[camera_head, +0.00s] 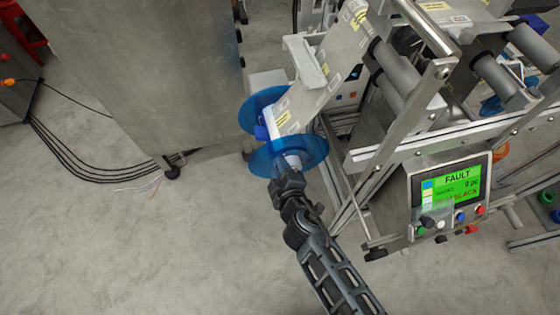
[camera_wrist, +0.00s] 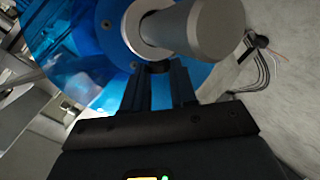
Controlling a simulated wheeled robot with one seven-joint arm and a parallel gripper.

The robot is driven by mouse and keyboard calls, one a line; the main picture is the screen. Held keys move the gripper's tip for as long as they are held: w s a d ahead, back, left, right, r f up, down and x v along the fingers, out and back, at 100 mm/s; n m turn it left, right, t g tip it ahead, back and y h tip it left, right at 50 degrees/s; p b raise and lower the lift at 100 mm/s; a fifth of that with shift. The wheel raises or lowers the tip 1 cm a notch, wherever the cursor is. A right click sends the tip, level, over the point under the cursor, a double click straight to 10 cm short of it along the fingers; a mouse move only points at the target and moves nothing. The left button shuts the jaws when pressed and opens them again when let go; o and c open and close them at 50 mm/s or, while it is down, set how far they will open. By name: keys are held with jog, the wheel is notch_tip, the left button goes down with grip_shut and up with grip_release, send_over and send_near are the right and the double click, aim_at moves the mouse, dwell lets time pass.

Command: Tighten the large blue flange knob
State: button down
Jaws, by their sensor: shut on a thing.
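The large blue flange (camera_head: 290,158) is a translucent blue disc at the near end of the reel shaft. It fills the upper left of the wrist view (camera_wrist: 75,55). A grey metal cylinder (camera_wrist: 185,30) sticks out from its centre toward the camera. My gripper (camera_head: 289,178) is at the flange's near face, by its hub. In the wrist view its two dark fingers (camera_wrist: 158,78) are close together just below the cylinder, shut on the flange knob. The gripped part is mostly hidden between the fingertips, so its exact shape cannot be told.
A second blue disc (camera_head: 258,108) sits behind the first. The machine's frame (camera_head: 400,150) stands to the right, with a control panel (camera_head: 449,192) showing FAULT and SLACK. A grey cabinet (camera_head: 140,70) stands left, with cables (camera_head: 75,150) on the floor. The front-left floor is clear.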

jog(key=shift+p, duration=0.55)
jog(key=c, duration=0.9)
grip_release()
jog(key=shift+f+b, duration=0.4)
jog(key=shift+b, duration=1.3)
jog(key=t+b, duration=0.1)
jog(key=b, duration=0.4)
jog(key=m+t+h+b, duration=0.1)
jog(key=b, duration=0.4)
jog(key=shift+s+a+f+t+b, duration=0.1)
jog(key=shift+a+f+t+b, duration=0.1)
jog(key=shift+t+b, duration=0.15)
jog(key=m+t+h+b, duration=0.1)
jog(key=b, duration=0.4)
jog(key=m+t+h+b, duration=0.1)
jog(key=b, duration=0.4)
jog(key=shift+a+f+t, duration=0.15)
jog(key=shift+f+t, duration=0.15)
jog(key=shift+t, duration=0.05)
